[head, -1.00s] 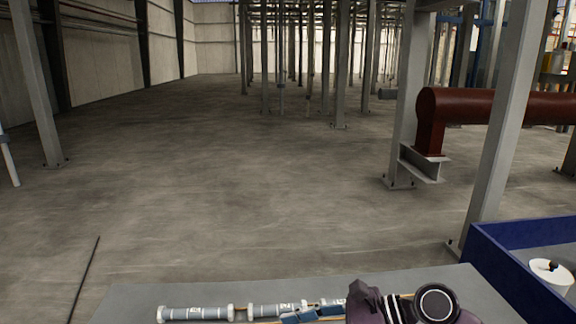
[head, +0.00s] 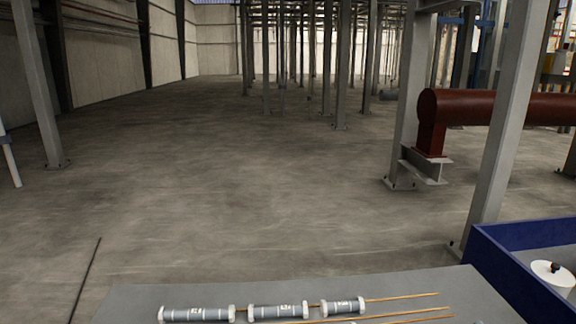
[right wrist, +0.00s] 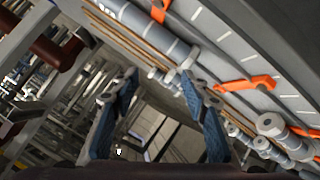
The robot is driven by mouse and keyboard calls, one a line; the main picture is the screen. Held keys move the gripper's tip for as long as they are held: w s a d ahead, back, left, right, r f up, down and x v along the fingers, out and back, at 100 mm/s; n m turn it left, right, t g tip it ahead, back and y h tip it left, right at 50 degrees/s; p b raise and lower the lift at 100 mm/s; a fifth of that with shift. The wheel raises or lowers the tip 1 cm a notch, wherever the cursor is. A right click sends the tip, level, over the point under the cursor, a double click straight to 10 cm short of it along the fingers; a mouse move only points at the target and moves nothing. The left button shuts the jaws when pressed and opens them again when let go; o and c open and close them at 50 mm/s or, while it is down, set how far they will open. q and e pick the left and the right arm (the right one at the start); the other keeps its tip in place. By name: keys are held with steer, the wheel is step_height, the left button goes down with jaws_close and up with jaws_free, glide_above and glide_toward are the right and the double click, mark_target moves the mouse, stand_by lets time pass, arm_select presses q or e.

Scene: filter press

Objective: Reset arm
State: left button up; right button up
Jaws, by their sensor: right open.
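My right gripper (right wrist: 160,84) shows in the right wrist view with its two blue-padded fingers spread apart and nothing between them. It is out of the head view. Beyond the fingers is the worktop with grey cylinders (right wrist: 166,42) and thin brown rods. In the head view, three grey cylinders with white end caps (head: 197,314) (head: 278,311) (head: 338,307) lie in a row on the grey table (head: 130,299). Thin brown rods (head: 402,298) reach to the right of them. My left gripper is in neither current view.
A blue-walled bin (head: 520,272) with a white round object (head: 552,276) stands at the right of the table. A grey steel post (head: 503,130) and a dark red pipe (head: 500,106) stand behind it. Orange items (right wrist: 245,85) lie on the worktop. The floor beyond is open.

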steer(key=s+a+f+m+g+y, duration=0.15)
steer(key=s+f+g, duration=0.3)
steer(key=s, duration=0.45)
steer(key=s+f+m+g, duration=0.3)
steer(key=s+f, duration=0.3)
steer(key=s, duration=0.3)
steer(key=s+f+g, duration=0.2)
steer(key=s+f, duration=0.1)
steer(key=f, duration=2.3)
steer(key=s+d+f+g, duration=0.1)
steer(key=s+d+f, duration=0.1)
steer(key=s+f, duration=1.4)
steer(key=shift+s+d+f+n, duration=0.25)
steer(key=shift+s+d+n, duration=0.1)
steer(key=shift+s, duration=0.4)
